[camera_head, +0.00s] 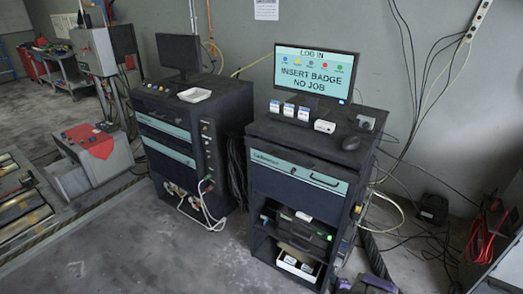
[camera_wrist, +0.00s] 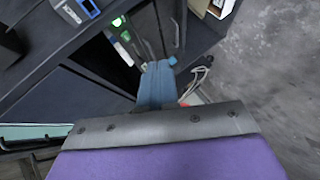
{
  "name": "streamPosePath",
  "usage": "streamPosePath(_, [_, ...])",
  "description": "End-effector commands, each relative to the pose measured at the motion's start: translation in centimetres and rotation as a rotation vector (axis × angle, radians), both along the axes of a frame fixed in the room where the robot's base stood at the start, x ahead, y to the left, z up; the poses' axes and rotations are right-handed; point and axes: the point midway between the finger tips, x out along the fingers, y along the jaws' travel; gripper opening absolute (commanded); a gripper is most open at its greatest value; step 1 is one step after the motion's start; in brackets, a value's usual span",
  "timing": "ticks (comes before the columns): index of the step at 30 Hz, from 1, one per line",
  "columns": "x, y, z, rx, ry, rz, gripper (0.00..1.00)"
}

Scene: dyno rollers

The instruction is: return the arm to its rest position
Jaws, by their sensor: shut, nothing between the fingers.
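My gripper (camera_wrist: 158,68) shows in the wrist view as blue fingers beyond a grey plate and a purple body. The fingers are together and nothing is between them. They point towards the dark cabinet (camera_wrist: 40,95), which fills the left and middle of that view. I cannot tell whether the fingertips touch anything. In the head view only a small purple and dark part, apparently of my arm, shows at the bottom edge, right of the cabinet (camera_head: 300,195). The rest of the arm is out of frame.
The cabinet carries a monitor (camera_head: 315,72) reading "INSERT BADGE NO JOB" and small blue-white boxes (camera_head: 288,109). Its lower shelves are open. A second cabinet (camera_head: 190,140) stands left. Cables (camera_head: 405,235) hang and lie at the right. Bare floor (camera_head: 140,240) shows at the front left.

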Motion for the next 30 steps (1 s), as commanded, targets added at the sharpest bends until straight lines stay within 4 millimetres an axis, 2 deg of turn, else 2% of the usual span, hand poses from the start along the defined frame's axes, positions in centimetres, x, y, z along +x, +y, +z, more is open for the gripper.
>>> streamPosePath(5, [1.1, 0.0, 1.2, 0.015, 0.027, -0.018, 0.0])
streamPosePath(12, [3.0, -0.2, 3.8, 0.046, 0.068, -0.058, 0.0])
streamPosePath(17, [4.5, 0.0, 6.6, 0.078, 0.112, -0.096, 0.0])
streamPosePath(23, [6.5, 0.7, 12.1, 0.14, 0.196, -0.17, 0.0])
streamPosePath(30, [6.8, 2.3, 19.0, 0.218, 0.312, -0.265, 0.0])
